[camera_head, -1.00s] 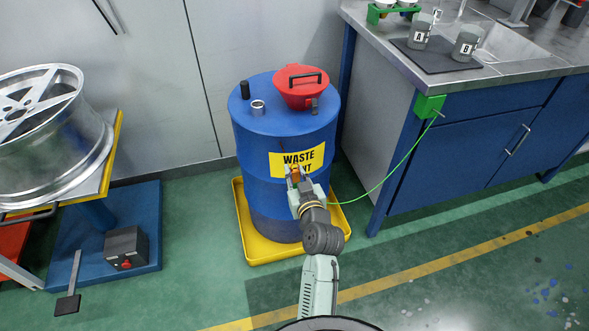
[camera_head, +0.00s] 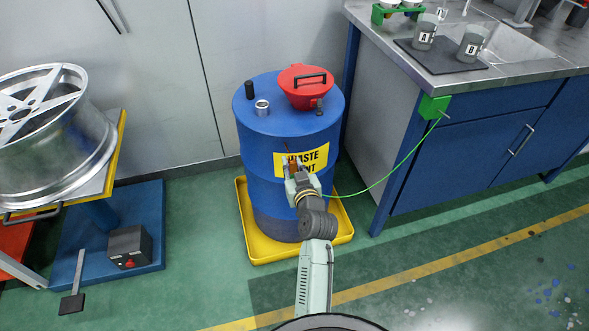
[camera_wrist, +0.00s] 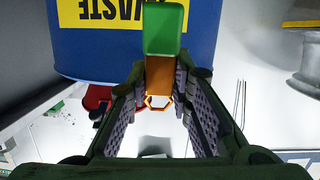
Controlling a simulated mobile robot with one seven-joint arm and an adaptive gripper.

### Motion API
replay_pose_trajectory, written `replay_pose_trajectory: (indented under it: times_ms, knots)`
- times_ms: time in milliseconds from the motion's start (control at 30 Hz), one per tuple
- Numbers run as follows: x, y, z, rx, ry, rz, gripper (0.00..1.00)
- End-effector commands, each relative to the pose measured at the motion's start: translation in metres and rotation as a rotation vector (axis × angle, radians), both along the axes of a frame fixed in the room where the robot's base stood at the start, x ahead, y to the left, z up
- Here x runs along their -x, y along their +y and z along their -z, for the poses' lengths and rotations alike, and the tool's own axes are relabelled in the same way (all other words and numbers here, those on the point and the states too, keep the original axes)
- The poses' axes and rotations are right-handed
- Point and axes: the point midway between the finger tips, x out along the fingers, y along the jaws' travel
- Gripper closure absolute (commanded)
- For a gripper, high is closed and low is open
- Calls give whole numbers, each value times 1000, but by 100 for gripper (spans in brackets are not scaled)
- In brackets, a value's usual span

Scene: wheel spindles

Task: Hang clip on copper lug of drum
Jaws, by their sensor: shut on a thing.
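The blue drum (camera_head: 262,186) stands upright with a yellow "WASTE" label (camera_head: 315,158) on its front; it also fills the top of the wrist view (camera_wrist: 90,55). My gripper (camera_head: 292,174) is in front of the drum, at the label's left part. In the wrist view my gripper (camera_wrist: 162,88) is shut on the clip, which has an orange part (camera_wrist: 160,76) between the fingers and a green block (camera_wrist: 165,30) beyond them. Whether the clip touches the drum cannot be told. I cannot make out the copper lug clearly; gripper and clip cover part of the drum's front.
A green cable (camera_head: 385,180) runs from a green box (camera_head: 434,107) on the bench to my gripper. The drum stands in a yellow tray (camera_head: 262,250) and carries a red funnel (camera_head: 303,90). A wheel stand (camera_head: 105,220) is at left. Floor between is clear.

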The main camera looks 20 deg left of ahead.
Motion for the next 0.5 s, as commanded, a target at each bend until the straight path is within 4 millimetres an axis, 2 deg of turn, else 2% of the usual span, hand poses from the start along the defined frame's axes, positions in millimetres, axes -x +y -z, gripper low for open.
replay_pose_trajectory:
  times_ms: [500]
  knots:
    - [-26,18,2,-1,-1,-1,100]
